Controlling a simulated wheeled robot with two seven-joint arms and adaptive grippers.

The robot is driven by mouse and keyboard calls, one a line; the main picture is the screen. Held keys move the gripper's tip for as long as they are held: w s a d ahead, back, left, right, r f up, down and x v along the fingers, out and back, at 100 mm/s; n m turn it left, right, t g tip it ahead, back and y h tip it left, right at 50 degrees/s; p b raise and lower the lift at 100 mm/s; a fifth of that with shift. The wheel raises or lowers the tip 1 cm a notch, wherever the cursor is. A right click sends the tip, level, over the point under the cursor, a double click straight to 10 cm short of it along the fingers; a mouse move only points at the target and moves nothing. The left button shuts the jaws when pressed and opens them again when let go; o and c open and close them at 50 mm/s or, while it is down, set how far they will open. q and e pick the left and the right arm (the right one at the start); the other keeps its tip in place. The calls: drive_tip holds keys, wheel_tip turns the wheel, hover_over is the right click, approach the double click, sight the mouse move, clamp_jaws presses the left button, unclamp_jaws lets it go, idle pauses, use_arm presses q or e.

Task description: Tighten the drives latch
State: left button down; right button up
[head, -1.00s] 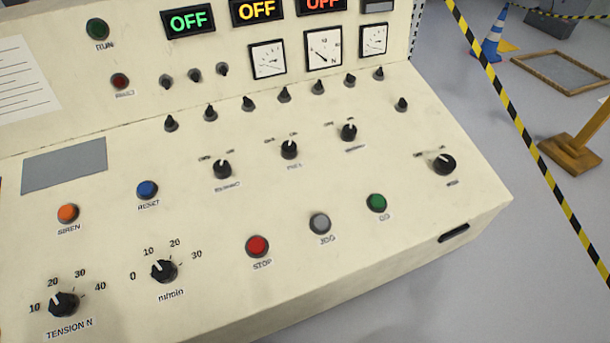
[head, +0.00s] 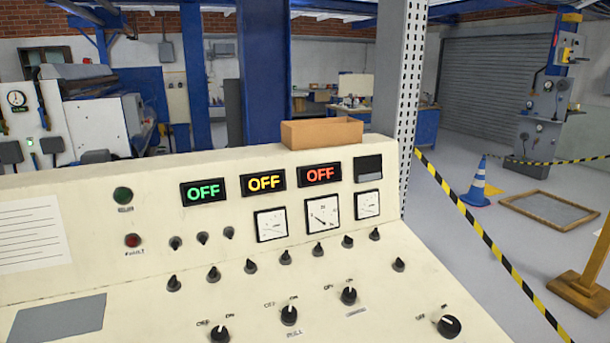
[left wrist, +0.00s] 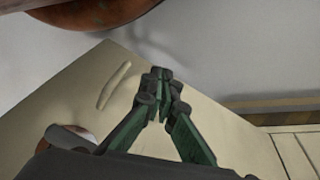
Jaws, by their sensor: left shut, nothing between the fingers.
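The cream control console (head: 130,312) fills the lower part of the head view. Black OFF/ON rotary knobs stand on its sloping desk: one at the bottom edge (head: 219,334), one mid-desk (head: 289,314), one further right (head: 349,295) and one at far right (head: 449,326). I cannot read which label, if any, names the drives latch. In the left wrist view my left gripper (left wrist: 160,82) is shut and empty, with green fingers meeting at dark tips over a beige surface (left wrist: 65,98). No knob shows between them. Neither gripper shows in the head view.
Three OFF displays (head: 264,183) and dial gauges (head: 323,215) sit on the console's upright panel. A cardboard box (head: 322,134) stands on top. Striped tape (head: 485,240), a blue cone (head: 477,182) and a wooden stand (head: 592,270) are at right. A reddish-brown rounded thing (left wrist: 100,14) shows in the left wrist view.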

use_arm(q)
drive_tip(key=s+a+f+y+p, duration=0.1)
drive_tip(key=s+a+f+p, duration=0.3)
drive_tip(key=s+f+p, duration=0.65)
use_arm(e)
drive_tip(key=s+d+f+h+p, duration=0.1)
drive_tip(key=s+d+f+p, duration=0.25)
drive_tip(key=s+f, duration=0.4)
use_arm(q)
drive_tip(key=s+a+r+g+p, duration=0.1)
drive_tip(key=s+a+p, duration=0.4)
drive_tip(key=s+p, duration=0.5)
drive_tip(key=shift+s+a+r+m+g+y, duration=0.2)
drive_tip(key=shift+s+m+g+y, duration=0.1)
drive_tip(key=shift+s+y, duration=0.15)
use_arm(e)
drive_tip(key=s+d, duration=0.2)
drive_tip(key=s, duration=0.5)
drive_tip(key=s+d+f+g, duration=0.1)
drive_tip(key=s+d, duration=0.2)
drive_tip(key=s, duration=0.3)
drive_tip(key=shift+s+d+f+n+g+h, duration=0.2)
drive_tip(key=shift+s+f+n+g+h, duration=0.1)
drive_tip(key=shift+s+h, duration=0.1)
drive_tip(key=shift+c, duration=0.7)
